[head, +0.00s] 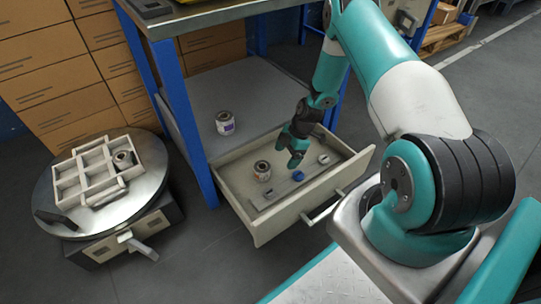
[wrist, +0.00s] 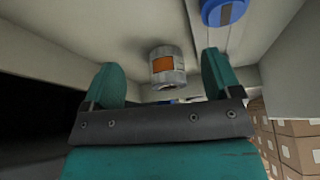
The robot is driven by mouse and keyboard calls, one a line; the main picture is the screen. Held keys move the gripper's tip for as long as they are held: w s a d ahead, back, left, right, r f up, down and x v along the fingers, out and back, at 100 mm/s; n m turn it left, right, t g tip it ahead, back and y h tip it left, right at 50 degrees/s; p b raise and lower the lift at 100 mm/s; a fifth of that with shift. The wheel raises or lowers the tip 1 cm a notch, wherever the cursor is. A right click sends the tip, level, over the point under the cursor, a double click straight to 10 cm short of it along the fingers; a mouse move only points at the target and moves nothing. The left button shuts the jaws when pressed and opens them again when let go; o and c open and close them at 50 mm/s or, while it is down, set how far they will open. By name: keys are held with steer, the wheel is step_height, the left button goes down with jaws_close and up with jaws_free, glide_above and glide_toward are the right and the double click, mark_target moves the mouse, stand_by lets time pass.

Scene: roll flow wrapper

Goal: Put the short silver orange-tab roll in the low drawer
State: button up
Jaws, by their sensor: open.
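The short silver roll with an orange tab (wrist: 167,66) shows in the wrist view, beyond and between my open fingertips. In the head view it appears to be the roll (head: 262,171) standing inside the pulled-out low drawer (head: 273,228), on its left part. My gripper (head: 290,153) is over the drawer, to the right of this roll. Its fingers are open and empty, and they look apart from the roll.
A blue round piece (head: 298,175) and a small silver piece (head: 323,159) are also in the drawer. Another roll (head: 225,122) stands on the shelf (head: 250,85) behind. A divided tray (head: 68,186) with a roll (head: 122,159) sits on the round table (head: 150,180) at left.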

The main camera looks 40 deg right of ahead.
steer(key=shift+s+d+p, duration=0.15)
steer(key=shift+s+d, duration=0.05)
steer(key=shift+d, duration=0.7)
steer(key=shift+s+d+p, duration=0.15)
steer(key=shift+s+d, duration=0.05)
steer(key=shift+d, duration=0.7)
steer(key=shift+c, duration=0.5)
